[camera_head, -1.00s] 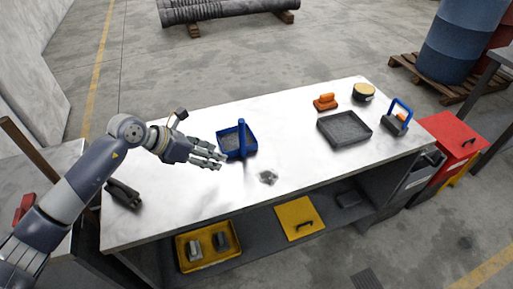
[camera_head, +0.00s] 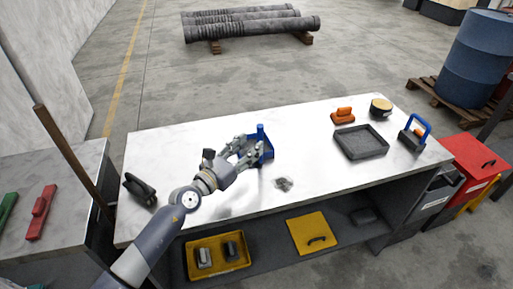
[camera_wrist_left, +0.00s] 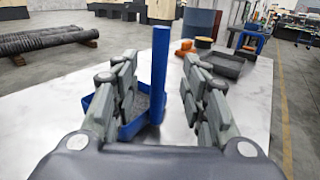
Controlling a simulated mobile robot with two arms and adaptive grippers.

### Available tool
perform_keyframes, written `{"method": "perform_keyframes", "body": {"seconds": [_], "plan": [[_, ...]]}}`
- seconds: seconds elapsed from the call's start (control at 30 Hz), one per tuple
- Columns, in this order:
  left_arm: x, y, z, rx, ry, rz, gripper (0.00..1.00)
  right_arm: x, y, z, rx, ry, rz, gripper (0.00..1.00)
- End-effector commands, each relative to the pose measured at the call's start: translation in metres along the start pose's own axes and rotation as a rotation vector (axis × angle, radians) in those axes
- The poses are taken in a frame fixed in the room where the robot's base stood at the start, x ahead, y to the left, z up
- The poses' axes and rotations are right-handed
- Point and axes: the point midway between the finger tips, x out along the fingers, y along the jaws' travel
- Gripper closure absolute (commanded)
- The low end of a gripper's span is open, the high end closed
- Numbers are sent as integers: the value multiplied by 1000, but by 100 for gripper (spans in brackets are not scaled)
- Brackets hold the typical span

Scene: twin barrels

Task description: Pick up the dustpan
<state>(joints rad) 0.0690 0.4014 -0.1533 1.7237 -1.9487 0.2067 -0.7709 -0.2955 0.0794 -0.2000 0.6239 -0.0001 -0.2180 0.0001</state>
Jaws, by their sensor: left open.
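The blue dustpan (camera_head: 265,146) lies on the white tabletop, with its upright blue handle at its near-right side. It also shows in the left wrist view, where the handle (camera_wrist_left: 159,75) rises between my two open fingers and the pan lies lower, partly hidden by the left finger. My left gripper (camera_head: 244,150) is open and covers much of the pan in the head view. In the left wrist view my left gripper (camera_wrist_left: 157,92) has a gap on both sides of the handle. I cannot tell whether the fingertips reach past it. My right gripper is not in view.
A dark tray (camera_head: 361,142), an orange brush (camera_head: 343,116), a round tin (camera_head: 381,107) and a blue-handled tool (camera_head: 414,133) stand farther right. A black object (camera_head: 139,189) lies at the left end. Mid-table is mostly clear.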

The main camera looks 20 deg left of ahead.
Motion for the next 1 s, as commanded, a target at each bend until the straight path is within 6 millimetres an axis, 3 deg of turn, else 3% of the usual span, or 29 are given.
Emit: {"method": "perform_keyframes", "body": {"seconds": [0.27, 0.6, 0.87, 0.9, 1.0], "plan": [[21, 0, 4, -1, 0, -2, 59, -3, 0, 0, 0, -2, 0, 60], [62, 1, 9, 0, 0, -2, 59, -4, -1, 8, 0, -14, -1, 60], [64, 1, 9, -1, 1, -2, 59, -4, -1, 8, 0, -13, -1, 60], [64, 1, 9, -1, 1, -2, 62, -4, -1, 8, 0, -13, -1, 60], [64, 1, 9, -1, 1, -2, 84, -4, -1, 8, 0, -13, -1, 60]]}}
